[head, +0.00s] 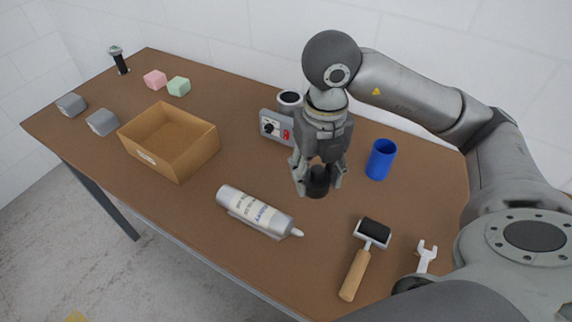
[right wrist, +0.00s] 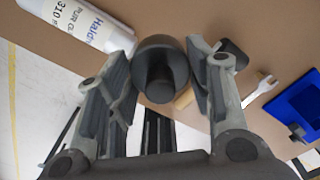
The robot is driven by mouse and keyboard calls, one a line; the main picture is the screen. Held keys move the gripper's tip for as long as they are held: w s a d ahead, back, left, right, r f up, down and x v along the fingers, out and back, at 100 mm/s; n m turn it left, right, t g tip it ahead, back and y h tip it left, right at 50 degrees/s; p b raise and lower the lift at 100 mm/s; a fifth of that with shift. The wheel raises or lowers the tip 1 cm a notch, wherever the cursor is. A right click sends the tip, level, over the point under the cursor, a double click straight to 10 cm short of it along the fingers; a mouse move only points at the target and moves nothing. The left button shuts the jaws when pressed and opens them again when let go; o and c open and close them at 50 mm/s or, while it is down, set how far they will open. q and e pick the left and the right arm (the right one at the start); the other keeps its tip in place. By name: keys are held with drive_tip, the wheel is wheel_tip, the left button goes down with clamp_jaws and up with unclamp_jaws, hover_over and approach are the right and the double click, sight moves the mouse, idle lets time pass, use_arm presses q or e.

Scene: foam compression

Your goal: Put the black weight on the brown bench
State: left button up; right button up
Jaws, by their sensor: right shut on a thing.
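The black weight (head: 318,186) is a dark cylinder with a narrower knob, held between the fingers of my right gripper (head: 318,177). The right wrist view shows the weight (right wrist: 160,72) between the two fingers (right wrist: 158,85), which are shut on it. The brown bench (head: 220,105) spans the head view. The weight is over the bench's right half and seems to hang above its surface; the gap is hard to judge. My left gripper is in neither view.
Near the weight are a sealant tube (head: 255,212), a roller (head: 372,233), a wrench (head: 426,257), a blue cup (head: 381,160) and a grey device (head: 272,127). A cardboard box (head: 190,161) stands left. Small blocks (head: 155,80) lie farther left. Bare bench shows between tube and roller.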

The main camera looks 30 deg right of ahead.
drive_tip(key=w+f+p, duration=0.1)
drive_tip(key=w+f, duration=0.2)
drive_tip(key=w, duration=0.1)
drive_tip(key=w+d+f+p, duration=0.1)
drive_tip(key=w+f, duration=0.1)
drive_tip(key=w, duration=0.2)
drive_tip(key=w+d+f+p, duration=0.1)
drive_tip(key=w+f, duration=0.2)
drive_tip(key=w, duration=0.1)
drive_tip(key=shift+w+f, duration=0.3)
drive_tip(key=shift+w, duration=0.05)
drive_tip(key=shift+w+f, duration=0.35)
drive_tip(key=shift+f, duration=0.1)
wheel_tip(320, 180, down, 2)
drive_tip(key=shift+f+p, duration=0.1)
drive_tip(key=shift+p, duration=0.8)
drive_tip(key=shift+f, duration=0.35)
drive_tip(key=shift+d+f, duration=0.1)
drive_tip(key=shift+f, duration=0.1)
